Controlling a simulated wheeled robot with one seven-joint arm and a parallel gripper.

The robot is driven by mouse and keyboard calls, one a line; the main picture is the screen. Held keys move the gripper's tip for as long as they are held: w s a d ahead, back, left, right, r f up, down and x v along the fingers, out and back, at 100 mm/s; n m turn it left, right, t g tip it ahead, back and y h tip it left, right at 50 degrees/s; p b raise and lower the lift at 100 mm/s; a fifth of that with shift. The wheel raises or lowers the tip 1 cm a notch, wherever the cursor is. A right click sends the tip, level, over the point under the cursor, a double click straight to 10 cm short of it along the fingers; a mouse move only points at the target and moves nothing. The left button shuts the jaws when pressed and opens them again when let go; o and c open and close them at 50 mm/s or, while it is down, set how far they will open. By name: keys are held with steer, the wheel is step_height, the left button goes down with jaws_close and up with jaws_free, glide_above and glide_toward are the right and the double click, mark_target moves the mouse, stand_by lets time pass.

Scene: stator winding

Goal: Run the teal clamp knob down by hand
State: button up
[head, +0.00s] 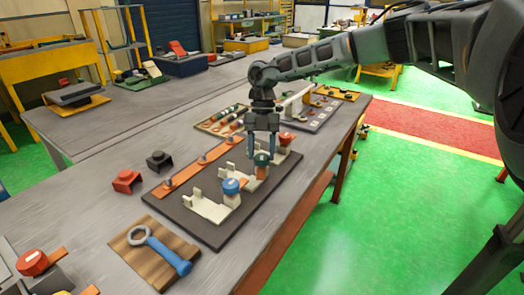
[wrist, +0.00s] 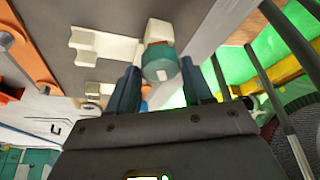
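The teal clamp knob (head: 261,159) stands on the middle one of several cream fixtures on a dark base plate (head: 205,228). My gripper (head: 263,152) points down directly over it, with one finger to each side. In the wrist view the teal knob (wrist: 160,64) shows between the two fingertips of my gripper (wrist: 158,72), with a narrow gap at each side. The fingers are apart, and I cannot tell whether either touches the knob. Part of the knob's post is hidden in the head view.
A blue-handled wrench (head: 160,247) rests on a wooden board. Red and black blocks sit left of the plate.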

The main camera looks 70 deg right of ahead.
steer(key=o, duration=0.4)
steer(key=shift+f, duration=0.1)
steer(key=b+v, duration=0.1)
steer(key=v, duration=0.6)
steer(key=shift+d+r, duration=0.15)
steer(key=shift+r, duration=0.25)
